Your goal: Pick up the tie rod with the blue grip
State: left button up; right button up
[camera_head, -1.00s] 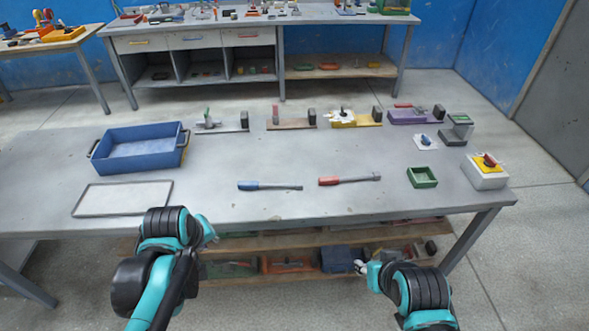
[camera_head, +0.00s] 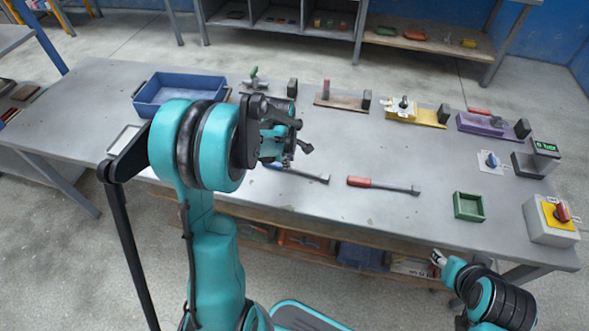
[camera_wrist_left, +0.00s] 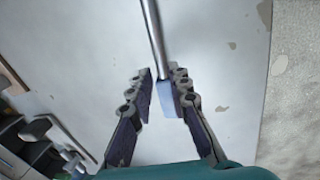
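The tie rod with the blue grip lies on the table; its metal shaft (camera_head: 310,176) shows in the head view, and its grip is partly hidden by my left arm. In the left wrist view the shaft (camera_wrist_left: 154,35) runs down to the pale blue grip (camera_wrist_left: 165,94). My left gripper (camera_head: 295,150) is over the table at this rod. In the wrist view its fingers (camera_wrist_left: 163,76) are apart, with the grip between them, closer to the right finger. Whether they touch it is unclear. My right gripper (camera_head: 438,257) is off the table's front edge, too small to judge.
A tie rod with a red grip (camera_head: 385,185) lies to the right. A green box (camera_head: 468,206) and a switch box (camera_head: 550,222) stand further right. A blue tray (camera_head: 181,88) is at the left; several fixtures line the back edge.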

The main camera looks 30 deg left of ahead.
aim_at(295, 170)
pick_arm(q)
jog(key=f+b, duration=0.1)
jog(key=f, duration=0.1)
jog(key=w+f+b, duration=0.1)
jog(key=f, duration=0.1)
jog(key=shift+d+f, duration=0.1)
jog(key=shift+f, duration=0.2)
jog(key=shift+r, duration=0.1)
grip_shut()
jog(key=shift+r, duration=0.1)
